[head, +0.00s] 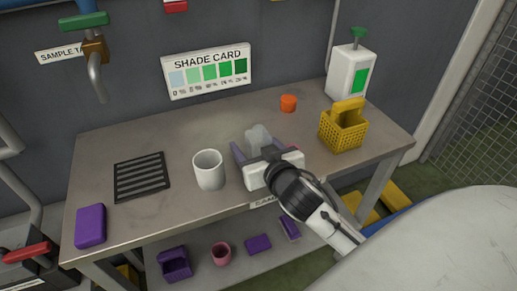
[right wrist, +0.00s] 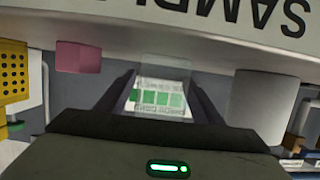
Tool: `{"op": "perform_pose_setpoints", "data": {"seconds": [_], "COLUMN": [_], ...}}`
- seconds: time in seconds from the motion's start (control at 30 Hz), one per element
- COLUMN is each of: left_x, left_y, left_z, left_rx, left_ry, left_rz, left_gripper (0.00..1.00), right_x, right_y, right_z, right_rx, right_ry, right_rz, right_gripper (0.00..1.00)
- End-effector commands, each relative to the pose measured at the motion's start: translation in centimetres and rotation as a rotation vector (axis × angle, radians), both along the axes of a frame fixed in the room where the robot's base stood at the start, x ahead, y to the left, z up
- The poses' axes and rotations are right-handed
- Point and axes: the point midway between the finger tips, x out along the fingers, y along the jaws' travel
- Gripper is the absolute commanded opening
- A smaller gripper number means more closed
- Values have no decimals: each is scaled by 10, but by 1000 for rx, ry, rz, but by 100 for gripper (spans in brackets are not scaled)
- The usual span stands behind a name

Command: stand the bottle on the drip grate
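The bottle (head: 259,138) is a small clear, translucent vessel on the table, right of the white cup. My right gripper (head: 256,151) reaches in from the front right. Its two fingers are apart, open around the near side of the bottle. In the right wrist view the clear bottle (right wrist: 165,85) shows between the fingertips, with the green shade card seen through it; whether the fingers touch it is unclear. The bottle's lower part is hidden by the gripper. The drip grate (head: 142,176) is a dark slatted square at the table's left, empty. My left gripper is not in view.
A white cup (head: 208,170) stands between the grate and my right gripper. A purple block (head: 90,226) lies front left. The table's back left is clear.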

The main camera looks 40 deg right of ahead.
Motion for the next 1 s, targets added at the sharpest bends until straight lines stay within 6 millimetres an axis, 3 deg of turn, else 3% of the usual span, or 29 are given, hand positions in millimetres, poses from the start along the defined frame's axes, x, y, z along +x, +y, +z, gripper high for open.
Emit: {"op": "perform_pose_setpoints", "data": {"seconds": [0.03, 0.3, 0.57, 1.0], "left_x": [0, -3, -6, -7], "left_y": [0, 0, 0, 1], "left_z": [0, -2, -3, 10], "left_rx": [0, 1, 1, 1], "left_ry": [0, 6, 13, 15], "left_rz": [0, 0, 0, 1], "left_gripper": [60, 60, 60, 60], "right_x": [0, 0, 0, 0], "right_y": [0, 0, 0, 0], "right_z": [0, 0, 7, 87], "right_rx": [0, 0, 1, 1], "right_ry": [0, 0, -2, -5], "right_rz": [0, 0, -2, 0], "right_gripper": [54, 13, 13, 13]}}
